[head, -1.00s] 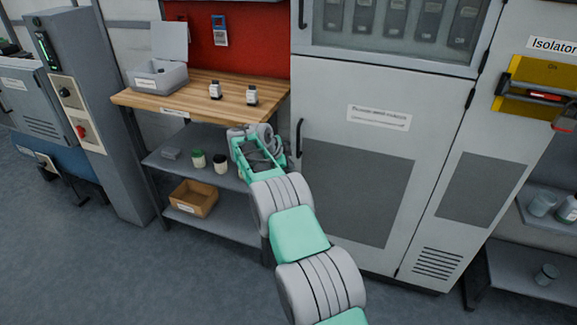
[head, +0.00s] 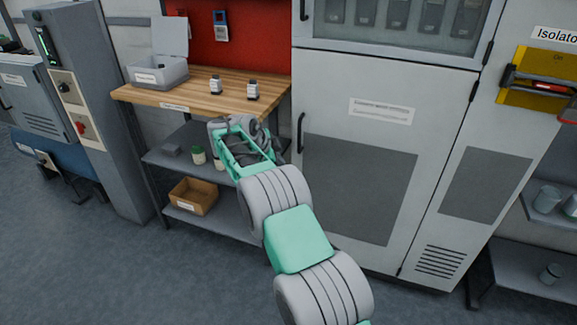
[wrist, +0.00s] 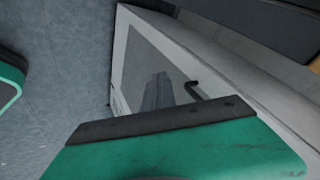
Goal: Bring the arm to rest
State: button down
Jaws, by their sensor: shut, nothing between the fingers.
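My arm reaches up from the bottom of the head view, its grey and green links bent toward the workbench. The wrist end is in front of the bench's front edge and the lower shelf. My gripper (wrist: 158,80) shows in the wrist view as two grey fingers close together beyond the dark edge of my green wrist housing. It is shut and empty. In the head view my wrist hides the fingers.
The wooden workbench (head: 190,99) holds a grey open-lidded box (head: 158,76) and two small bottles (head: 215,85). The lower shelf (head: 225,214) bears a cardboard box (head: 193,197). A tall grey cabinet (head: 440,120) stands close right of my arm. Floor at left front is clear.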

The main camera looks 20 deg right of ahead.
jog(key=s+a+r+n+y+p, duration=0.1)
jog(key=s+a+r+n+p, duration=0.35)
jog(key=r, duration=0.55)
jog(key=s+a+r+n+y+p, duration=0.2)
jog(key=s+r+n+p, duration=0.25)
jog(key=s+r, duration=0.5)
jog(key=s+a+n+y+p, duration=0.1)
jog(key=s+a+n+p, duration=0.1)
jog(key=s, duration=0.6)
jog(key=s+a+n+y+p, duration=0.1)
jog(key=s+a+n+p, duration=0.1)
jog(key=s+a+n, duration=0.2)
jog(key=s+a+r+n+y+p, duration=0.1)
jog(key=s+a+n+p, duration=0.2)
jog(key=s, duration=1)
jog(key=n, duration=0.3)
jog(key=shift+a+n, duration=0.2)
jog(key=shift+n, duration=0.1)
